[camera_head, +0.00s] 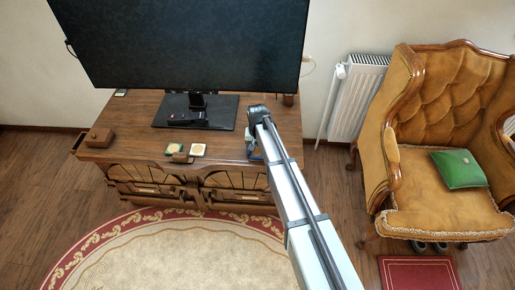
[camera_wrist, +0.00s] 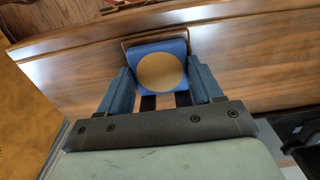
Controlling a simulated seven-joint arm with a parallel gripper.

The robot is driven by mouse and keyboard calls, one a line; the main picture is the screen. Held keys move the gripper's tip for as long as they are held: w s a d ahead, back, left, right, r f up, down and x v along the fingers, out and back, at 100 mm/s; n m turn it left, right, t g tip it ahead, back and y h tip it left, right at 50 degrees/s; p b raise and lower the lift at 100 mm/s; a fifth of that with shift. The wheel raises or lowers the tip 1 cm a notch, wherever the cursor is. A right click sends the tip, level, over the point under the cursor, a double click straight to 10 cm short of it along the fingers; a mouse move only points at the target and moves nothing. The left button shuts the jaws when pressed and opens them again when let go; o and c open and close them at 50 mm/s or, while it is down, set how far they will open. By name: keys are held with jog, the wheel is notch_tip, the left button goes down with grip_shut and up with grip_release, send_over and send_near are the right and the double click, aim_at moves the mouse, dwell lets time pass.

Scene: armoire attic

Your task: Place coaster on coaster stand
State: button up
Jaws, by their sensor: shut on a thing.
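My gripper (camera_wrist: 160,70) is shut on a blue square coaster with a tan round centre (camera_wrist: 162,71), held between its two blue-grey fingers in the wrist view. A thin brown edge (camera_wrist: 150,37) curves along the coaster's far side; I cannot tell whether it belongs to the coaster or to something behind it. In the head view my gripper (camera_head: 254,149) is at the right part of the cabinet's front edge, and the arm mostly hides the coaster. A small brown piece (camera_head: 182,158), possibly the coaster stand, is at the cabinet's front edge, left of my gripper.
A large monitor (camera_head: 190,45) stands behind. A brown box (camera_head: 99,137) is at the left. An armchair (camera_head: 440,110) stands right.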

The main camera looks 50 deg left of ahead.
aim_at(258, 151)
jog(key=o, duration=1)
jog(key=shift+o, duration=0.2)
notch_tip(258, 151, up, 12)
jog(key=shift+r, duration=0.15)
